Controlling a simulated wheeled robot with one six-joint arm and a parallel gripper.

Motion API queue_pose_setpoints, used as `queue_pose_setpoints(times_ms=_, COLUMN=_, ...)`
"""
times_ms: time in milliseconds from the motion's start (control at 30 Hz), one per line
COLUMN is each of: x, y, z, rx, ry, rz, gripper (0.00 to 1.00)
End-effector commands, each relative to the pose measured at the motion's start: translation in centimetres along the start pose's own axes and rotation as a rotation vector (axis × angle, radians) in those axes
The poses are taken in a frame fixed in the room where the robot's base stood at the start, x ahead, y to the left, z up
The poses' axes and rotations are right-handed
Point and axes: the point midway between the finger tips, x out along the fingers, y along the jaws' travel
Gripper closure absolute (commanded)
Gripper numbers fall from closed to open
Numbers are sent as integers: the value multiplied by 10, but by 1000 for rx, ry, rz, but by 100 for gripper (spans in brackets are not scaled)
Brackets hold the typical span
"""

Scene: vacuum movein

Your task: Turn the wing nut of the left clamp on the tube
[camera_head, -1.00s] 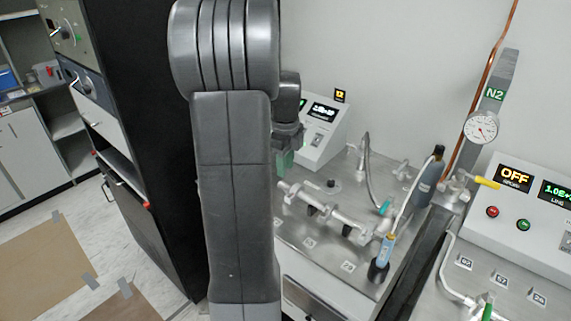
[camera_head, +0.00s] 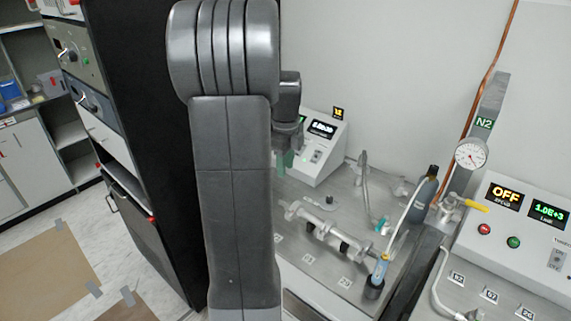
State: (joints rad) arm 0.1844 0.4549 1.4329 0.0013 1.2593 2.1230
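The metal tube (camera_head: 322,230) lies across the steel bench top, right of my arm, with fittings at both ends. A clamp shows at the tube's left end (camera_head: 293,210); its wing nut is too small to make out. Another clamp-like fitting (camera_head: 362,249) is at the right end. My arm stands large in front and hides part of the bench to the left. My gripper (camera_head: 285,160) shows only as a small greenish tip below the wrist, behind the arm, above and left of the tube's left end. It looks apart from the tube. Its fingers cannot be made out clearly.
A gauge box with a display (camera_head: 318,145) stands behind the tube. A blue-tipped tool stands in a black holder (camera_head: 374,288) near the front right. A bent metal hose (camera_head: 364,185) rises behind. A control panel (camera_head: 520,225) is at right, and a black rack (camera_head: 140,120) at left.

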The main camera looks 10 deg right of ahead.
Motion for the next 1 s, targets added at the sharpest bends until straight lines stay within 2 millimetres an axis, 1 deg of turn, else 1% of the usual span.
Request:
queue_pose_setpoints(times_ms=33, x=-5, y=0, z=0, rx=0, ry=0, rz=0, gripper=70)
queue_pose_setpoints(times_ms=67, x=-6, y=0, z=0, rx=0, ry=0, rz=0, gripper=70)
queue_pose_setpoints(times_ms=633, x=-5, y=0, z=0, rx=0, ry=0, rz=0, gripper=70)
queue_pose_setpoints(times_ms=733, x=-9, y=0, z=0, rx=0, ry=-1, rz=-1, gripper=70)
queue_pose_setpoints(times_ms=867, x=-25, y=-1, z=0, rx=0, ry=-2, rz=-3, gripper=70)
queue_pose_setpoints(times_ms=1000, x=-55, y=-1, z=1, rx=0, ry=-3, rz=-5, gripper=70)
